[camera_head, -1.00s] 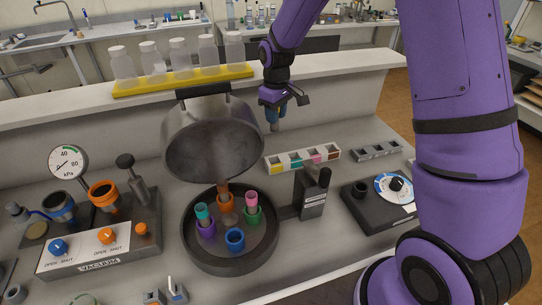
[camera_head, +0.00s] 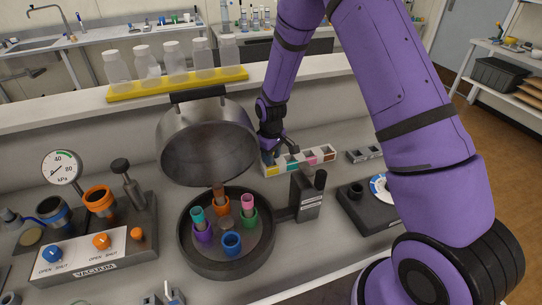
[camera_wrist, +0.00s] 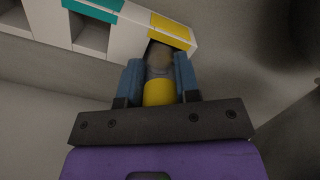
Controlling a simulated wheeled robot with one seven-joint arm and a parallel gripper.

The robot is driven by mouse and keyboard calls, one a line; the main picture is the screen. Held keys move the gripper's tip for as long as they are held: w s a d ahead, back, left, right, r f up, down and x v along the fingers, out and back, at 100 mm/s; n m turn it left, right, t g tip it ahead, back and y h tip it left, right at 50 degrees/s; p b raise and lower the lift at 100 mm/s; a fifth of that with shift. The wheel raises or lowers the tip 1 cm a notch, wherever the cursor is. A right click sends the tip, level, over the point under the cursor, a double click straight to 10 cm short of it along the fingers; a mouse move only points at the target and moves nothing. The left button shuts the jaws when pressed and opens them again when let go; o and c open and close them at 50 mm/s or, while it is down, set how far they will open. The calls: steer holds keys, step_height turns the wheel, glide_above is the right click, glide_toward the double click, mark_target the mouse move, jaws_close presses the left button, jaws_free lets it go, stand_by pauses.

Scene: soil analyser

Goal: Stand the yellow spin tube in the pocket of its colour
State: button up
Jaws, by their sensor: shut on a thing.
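In the wrist view the yellow spin tube (camera_wrist: 158,92) is held between the two blue fingers of my gripper (camera_wrist: 160,80). Its pale end points into the opening of the end pocket marked yellow (camera_wrist: 170,28); I cannot tell how deep it sits. In the head view my gripper (camera_head: 270,152) is low over the left end of the white colour-marked rack (camera_head: 298,166), where the yellow mark (camera_head: 269,171) shows. The tube is mostly hidden there by my gripper. The teal, pink and brown marks lie further right along the rack.
A round spinner bowl (camera_head: 226,262) with a raised metal lid (camera_head: 208,140) stands left of the rack, holding several coloured cups and tubes. A dark post (camera_head: 308,197) stands in front of the rack. A yellow bottle tray (camera_head: 178,84) is on the ledge behind.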

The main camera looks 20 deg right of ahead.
steer(key=shift+f, duration=0.15)
steer(key=o, duration=1)
